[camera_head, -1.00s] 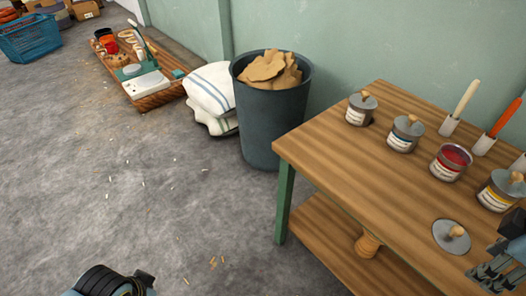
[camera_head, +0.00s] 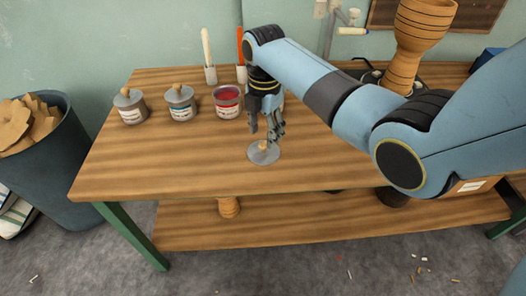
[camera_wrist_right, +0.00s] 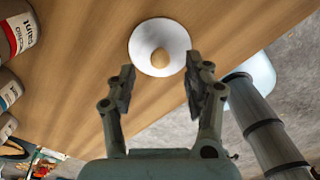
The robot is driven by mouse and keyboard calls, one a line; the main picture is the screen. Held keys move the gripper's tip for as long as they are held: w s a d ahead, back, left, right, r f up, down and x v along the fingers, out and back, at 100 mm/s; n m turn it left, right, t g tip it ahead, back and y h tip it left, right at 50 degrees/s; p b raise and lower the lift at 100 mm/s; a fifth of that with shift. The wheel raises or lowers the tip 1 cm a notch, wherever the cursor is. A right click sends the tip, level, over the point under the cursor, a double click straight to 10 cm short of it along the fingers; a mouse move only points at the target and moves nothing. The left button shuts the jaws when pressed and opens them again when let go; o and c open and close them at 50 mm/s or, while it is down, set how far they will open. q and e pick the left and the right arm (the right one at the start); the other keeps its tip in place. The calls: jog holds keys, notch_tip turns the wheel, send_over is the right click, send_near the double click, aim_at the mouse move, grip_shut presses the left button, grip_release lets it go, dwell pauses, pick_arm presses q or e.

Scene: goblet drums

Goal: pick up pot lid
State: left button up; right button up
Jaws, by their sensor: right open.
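The pot lid is a grey disc (camera_head: 257,157) with a small wooden knob, lying flat near the table's front edge. In the right wrist view the lid (camera_wrist_right: 142,42) looks pale and sits just beyond my fingertips, its knob roughly centred between them. My right gripper (camera_head: 266,131) points down above the lid, its fingers spread and empty. It also shows in the right wrist view (camera_wrist_right: 161,80) with a wide gap between the fingers. An open pot of red paint (camera_head: 228,103) stands behind and left of the lid. My left gripper is not in view.
Two lidded paint pots (camera_head: 130,107) (camera_head: 181,103) stand at the table's left. Brushes (camera_head: 207,55) stand behind. A wooden goblet drum (camera_head: 408,45) is at the back right. A dark bin (camera_head: 50,150) stands left of the table. The front left tabletop is clear.

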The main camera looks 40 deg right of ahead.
aim_at(263, 144)
notch_tip(263, 144, down, 5)
jog(key=shift+a+r+b, duration=0.1)
jog(key=shift+b, duration=0.5)
jog(key=shift+c, duration=0.2)
grip_shut()
